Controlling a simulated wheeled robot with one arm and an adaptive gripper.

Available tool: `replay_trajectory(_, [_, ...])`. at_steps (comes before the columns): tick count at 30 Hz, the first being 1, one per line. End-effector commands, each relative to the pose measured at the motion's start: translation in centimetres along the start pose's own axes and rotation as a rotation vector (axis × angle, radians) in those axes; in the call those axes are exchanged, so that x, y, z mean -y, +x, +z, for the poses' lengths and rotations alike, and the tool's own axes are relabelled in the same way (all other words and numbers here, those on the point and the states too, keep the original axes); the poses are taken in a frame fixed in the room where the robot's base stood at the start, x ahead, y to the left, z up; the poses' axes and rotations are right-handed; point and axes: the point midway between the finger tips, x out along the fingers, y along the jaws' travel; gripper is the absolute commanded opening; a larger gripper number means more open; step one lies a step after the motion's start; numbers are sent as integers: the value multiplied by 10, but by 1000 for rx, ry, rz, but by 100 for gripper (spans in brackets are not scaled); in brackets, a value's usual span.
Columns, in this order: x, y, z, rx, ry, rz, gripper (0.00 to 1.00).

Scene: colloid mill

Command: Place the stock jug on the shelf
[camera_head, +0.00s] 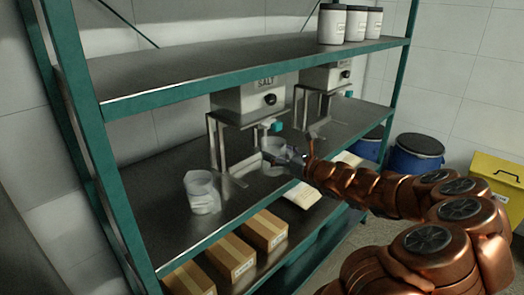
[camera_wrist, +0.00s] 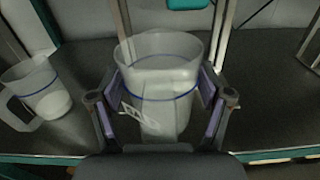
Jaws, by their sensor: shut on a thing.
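My gripper (camera_wrist: 160,105) is shut on a translucent jug (camera_wrist: 160,75) with a blue band, its fingers on either side of the jug. In the head view the held jug (camera_head: 273,150) is upright in front of the salt dispenser, over the middle shelf (camera_head: 165,170). From these views I cannot tell whether its base touches the shelf. A second jug (camera_head: 202,192) with some white content stands on the same shelf to the left; it also shows in the wrist view (camera_wrist: 36,92). The label on the held jug is partly visible but not readable.
A dispenser marked SALT (camera_head: 250,97) and another dispenser (camera_head: 327,77) stand behind on metal stands. White jars (camera_head: 345,24) stand on the upper shelf. Cardboard boxes (camera_head: 230,255) sit below. The shelf between the two jugs looks partly free.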

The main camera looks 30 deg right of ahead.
Motion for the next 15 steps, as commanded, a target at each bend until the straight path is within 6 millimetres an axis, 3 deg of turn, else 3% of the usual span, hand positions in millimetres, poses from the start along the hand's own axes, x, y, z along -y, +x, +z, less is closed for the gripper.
replay_trajectory(15, [22,77,-6,-2,-2,2,36])
